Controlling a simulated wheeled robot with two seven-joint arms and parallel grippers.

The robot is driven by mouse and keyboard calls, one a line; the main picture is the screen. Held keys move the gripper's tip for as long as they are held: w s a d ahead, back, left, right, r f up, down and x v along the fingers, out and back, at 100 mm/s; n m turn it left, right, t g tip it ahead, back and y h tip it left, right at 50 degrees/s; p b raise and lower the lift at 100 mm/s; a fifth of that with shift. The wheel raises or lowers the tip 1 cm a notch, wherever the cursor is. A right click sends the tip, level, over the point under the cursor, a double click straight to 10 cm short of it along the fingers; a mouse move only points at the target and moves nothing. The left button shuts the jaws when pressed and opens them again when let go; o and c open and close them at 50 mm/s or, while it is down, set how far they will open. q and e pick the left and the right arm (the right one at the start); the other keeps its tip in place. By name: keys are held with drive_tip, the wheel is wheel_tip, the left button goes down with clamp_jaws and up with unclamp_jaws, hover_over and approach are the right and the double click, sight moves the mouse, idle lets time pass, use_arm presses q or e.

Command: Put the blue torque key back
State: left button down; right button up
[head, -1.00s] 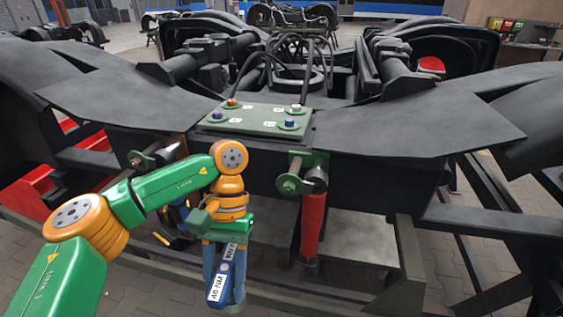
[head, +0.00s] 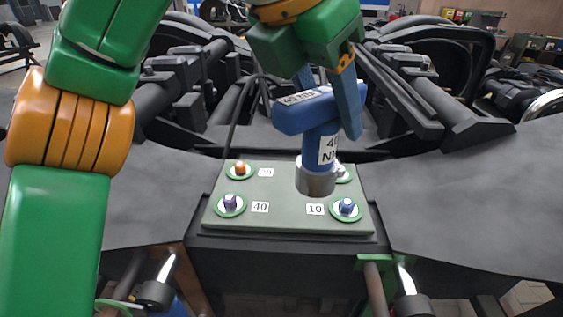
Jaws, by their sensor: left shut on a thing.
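My left gripper (head: 328,96) comes down from the top of the head view, shut on the handle of the blue torque key (head: 322,142). Whether the socket touches anything is unclear. The plate carries a purple bolt (head: 230,203) by "40", a blue bolt (head: 347,206) by "10" and an orange bolt (head: 240,169). A further bolt is mostly hidden behind the socket. My right gripper is out of view.
The plate sits on the black bogie frame (head: 460,200), whose broad arms spread to both sides. Dark beams and hoses rise behind the plate. Green brackets (head: 375,263) with grey pins stand below its front edge.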

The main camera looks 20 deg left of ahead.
use_arm(q)
drive_tip(key=w+a+f+p, duration=0.1)
drive_tip(key=w+a+f, duration=0.1)
drive_tip(key=w+f, duration=0.1)
drive_tip(key=w+a+f+p, duration=0.2)
drive_tip(key=w+f, duration=0.2)
drive_tip(key=f, duration=0.1)
drive_tip(key=w+a+f+p, duration=0.1)
drive_tip(key=w+a+f, duration=0.1)
drive_tip(key=w+f, duration=0.2)
drive_tip(key=shift+a+f+p, duration=0.2)
drive_tip(key=shift+a+p, duration=0.15)
drive_tip(key=shift+p, duration=0.05)
drive_tip(key=shift+f, duration=0.2)
drive_tip(key=shift+c, duration=1.7)
unclamp_jaws()
drive_tip(key=shift+r, duration=0.15)
